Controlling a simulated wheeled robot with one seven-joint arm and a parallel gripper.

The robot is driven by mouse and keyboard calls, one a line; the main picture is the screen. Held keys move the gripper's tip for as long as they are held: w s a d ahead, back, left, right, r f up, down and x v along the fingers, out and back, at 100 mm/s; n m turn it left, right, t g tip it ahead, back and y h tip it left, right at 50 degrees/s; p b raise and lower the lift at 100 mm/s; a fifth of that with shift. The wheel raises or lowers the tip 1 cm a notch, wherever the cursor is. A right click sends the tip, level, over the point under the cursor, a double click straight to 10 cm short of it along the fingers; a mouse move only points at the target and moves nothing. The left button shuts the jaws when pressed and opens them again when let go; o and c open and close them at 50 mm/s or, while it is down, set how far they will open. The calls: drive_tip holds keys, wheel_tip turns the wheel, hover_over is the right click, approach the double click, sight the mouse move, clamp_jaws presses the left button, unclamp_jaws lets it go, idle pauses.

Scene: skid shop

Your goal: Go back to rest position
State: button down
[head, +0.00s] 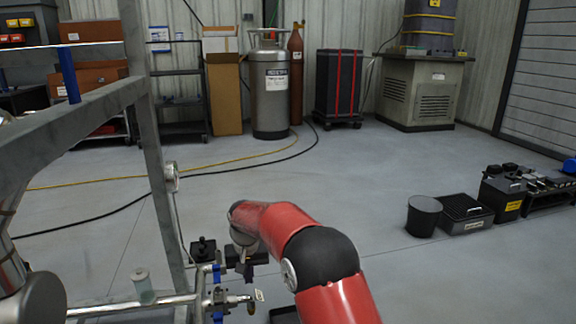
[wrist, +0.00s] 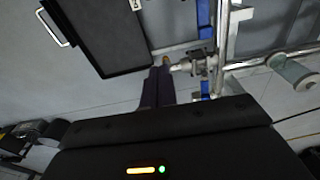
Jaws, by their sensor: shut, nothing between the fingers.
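My gripper (wrist: 159,72) shows in the wrist view with its two dark fingers together and nothing between them. The fingertips point at a small brass-coloured end of a pipe fitting (wrist: 184,66) and appear close to it; I cannot tell whether they touch. In the head view my red arm reaches forward from the lower right and bends down to the left, with the gripper (head: 248,272) partly hidden near the skid's pipework. The steel pipe (head: 130,306) with blue-handled valves (head: 217,274) lies at the lower left, beside the gripper.
A grey skid frame (head: 155,150) with a gauge (head: 171,177) stands at left. The middle floor (head: 330,170) is open, crossed by hoses at left.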

drive_tip(key=s+d+r+m+t, duration=0.1)
drive_tip(key=s+d+r+t, duration=0.2)
drive_tip(key=s+d+r, duration=1.3)
drive_tip(key=s+d+t, duration=0.1)
drive_tip(key=s+d, duration=0.4)
drive_tip(key=s, duration=0.4)
drive_tip(key=s+d+m, duration=0.1)
drive_tip(key=s+d, duration=0.5)
drive_tip(key=s, duration=0.3)
drive_tip(key=shift+s+d+r+m+t, duration=0.15)
drive_tip(key=shift+s+r+m+t, duration=0.15)
drive_tip(key=shift+t, duration=0.1)
